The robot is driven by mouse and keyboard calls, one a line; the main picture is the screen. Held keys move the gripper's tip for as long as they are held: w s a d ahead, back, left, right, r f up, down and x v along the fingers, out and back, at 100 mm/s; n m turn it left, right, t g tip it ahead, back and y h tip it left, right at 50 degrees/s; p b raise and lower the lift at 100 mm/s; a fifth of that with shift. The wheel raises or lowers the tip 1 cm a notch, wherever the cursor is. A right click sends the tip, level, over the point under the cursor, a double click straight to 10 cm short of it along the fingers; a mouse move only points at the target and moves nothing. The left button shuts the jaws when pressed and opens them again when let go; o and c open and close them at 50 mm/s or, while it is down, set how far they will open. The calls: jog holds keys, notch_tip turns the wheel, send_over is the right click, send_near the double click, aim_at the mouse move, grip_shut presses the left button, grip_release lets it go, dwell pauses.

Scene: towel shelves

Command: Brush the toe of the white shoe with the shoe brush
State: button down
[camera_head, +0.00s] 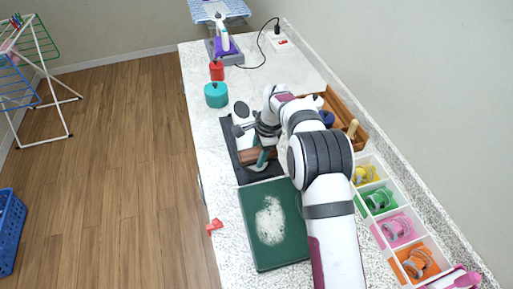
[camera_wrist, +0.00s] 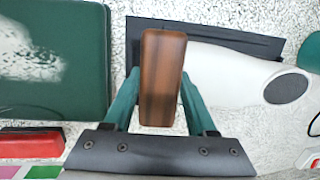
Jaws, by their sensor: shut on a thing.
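The shoe brush (camera_wrist: 162,75), with a brown wooden back, is held between the two teal fingers of my gripper (camera_wrist: 160,90). In the head view the brush (camera_head: 256,155) and my gripper (camera_head: 262,158) are over the black mat (camera_head: 248,178), partly hidden by my arm. The white shoe (camera_wrist: 228,75) lies on the mat, its plain white end right beside the brush.
A green board (camera_head: 255,205) with a white patch lies in front of the mat. A teal jar (camera_head: 216,95) and red bottle (camera_head: 216,70) stand behind. A wooden tray (camera_head: 345,115) and white compartment box (camera_head: 383,210) line the right. A small red object (camera_head: 215,226) lies at the left edge.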

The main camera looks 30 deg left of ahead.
jog(key=shift+w+a+r, duration=0.1)
jog(key=shift+w+a, duration=0.8)
jog(key=shift+w+a, duration=0.2)
jog(key=shift+w+a+r, duration=0.15)
jog(key=shift+w+a, duration=0.1)
jog(key=shift+a, duration=0.25)
jog(key=shift+s+v, duration=0.1)
jog(key=shift+v, duration=1.4)
jog(key=shift+s+v, duration=0.15)
jog(key=shift+v, duration=1.4)
jog(key=shift+a, duration=0.2)
